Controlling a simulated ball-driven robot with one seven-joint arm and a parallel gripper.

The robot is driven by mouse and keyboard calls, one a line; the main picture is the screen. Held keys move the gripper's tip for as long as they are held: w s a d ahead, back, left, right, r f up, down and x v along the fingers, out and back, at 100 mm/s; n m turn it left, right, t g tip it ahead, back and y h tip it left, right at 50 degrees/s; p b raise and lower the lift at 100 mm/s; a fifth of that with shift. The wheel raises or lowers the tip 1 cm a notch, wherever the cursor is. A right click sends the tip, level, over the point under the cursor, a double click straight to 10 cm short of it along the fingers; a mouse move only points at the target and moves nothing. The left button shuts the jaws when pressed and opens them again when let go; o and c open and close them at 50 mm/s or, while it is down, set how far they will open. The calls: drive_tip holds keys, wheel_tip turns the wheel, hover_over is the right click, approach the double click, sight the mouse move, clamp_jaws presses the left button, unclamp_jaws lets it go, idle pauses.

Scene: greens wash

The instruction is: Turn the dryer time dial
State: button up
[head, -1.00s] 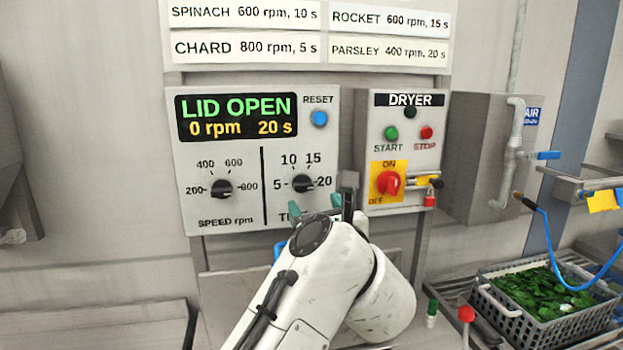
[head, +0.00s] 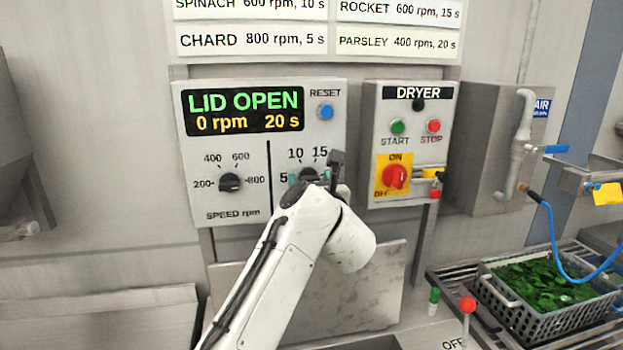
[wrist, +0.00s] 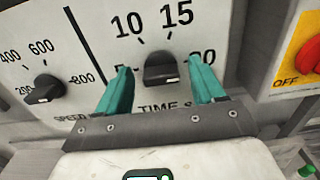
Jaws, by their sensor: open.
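The dryer time dial (head: 309,175) is a black knob on the grey control panel, ringed by the marks 5, 10, 15 and 20. In the head view my arm hides its lower part. In the wrist view the time dial (wrist: 160,69) sits between and just beyond the teal fingertips of my gripper (wrist: 161,80). My gripper (head: 311,181) is open, with a finger on each side of the dial; I cannot tell whether either touches it. The display (head: 243,108) reads LID OPEN, 0 rpm, 20 s.
The speed dial (head: 230,183) is left of the time dial. A blue RESET button (head: 326,111) is above. The dryer box (head: 409,140) with a red ON/OFF switch (head: 395,177) stands to the right. A crate of greens (head: 540,312) is at lower right.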

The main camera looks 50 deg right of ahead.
drive_tip(key=c, duration=1.1)
drive_tip(key=shift+o, duration=0.2)
